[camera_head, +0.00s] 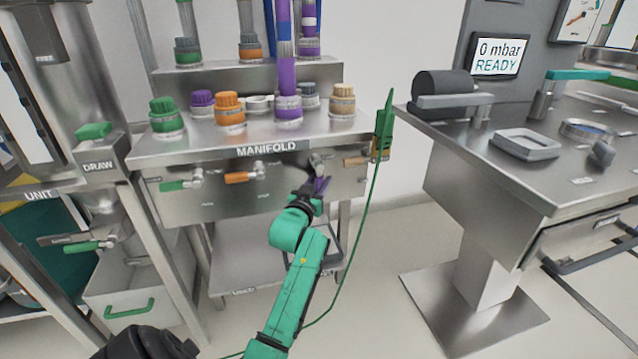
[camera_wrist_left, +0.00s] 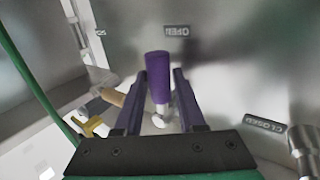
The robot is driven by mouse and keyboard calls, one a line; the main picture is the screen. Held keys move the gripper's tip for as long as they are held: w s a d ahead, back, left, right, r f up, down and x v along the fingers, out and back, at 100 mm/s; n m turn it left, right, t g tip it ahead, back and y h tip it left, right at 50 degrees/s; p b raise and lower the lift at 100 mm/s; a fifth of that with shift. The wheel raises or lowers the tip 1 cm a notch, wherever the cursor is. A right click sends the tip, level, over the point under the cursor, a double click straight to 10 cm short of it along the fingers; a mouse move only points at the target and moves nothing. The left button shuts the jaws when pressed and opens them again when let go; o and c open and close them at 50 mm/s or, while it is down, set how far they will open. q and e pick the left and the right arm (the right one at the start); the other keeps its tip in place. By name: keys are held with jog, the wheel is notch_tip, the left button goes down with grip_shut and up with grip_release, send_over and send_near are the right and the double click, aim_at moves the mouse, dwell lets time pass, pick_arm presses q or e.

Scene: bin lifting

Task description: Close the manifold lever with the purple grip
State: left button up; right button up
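The manifold lever with the purple grip is on the front panel of the steel manifold bench (camera_head: 205,205). In the left wrist view the purple grip (camera_wrist_left: 158,78) points toward the OPEN label (camera_wrist_left: 177,31); the CLOSED label (camera_wrist_left: 264,124) is to the right. In the head view the grip (camera_head: 321,185) hangs down, partly hidden by my gripper. My left gripper (camera_head: 316,187) is at the lever. In the wrist view its two fingers (camera_wrist_left: 159,95) stand apart on either side of the grip, with a gap on each side. My right gripper is not in view.
Green (camera_head: 181,185), orange (camera_head: 243,177) and tan (camera_head: 356,161) levers lie sideways on the same panel. A green cable (camera_head: 372,175) hangs at the bench's right end. A steel table (camera_head: 500,170) stands at right, with free floor between.

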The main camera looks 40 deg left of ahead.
pick_arm(q)
grip_shut()
jog(key=shift+f, duration=0.15)
dwell(1.0)
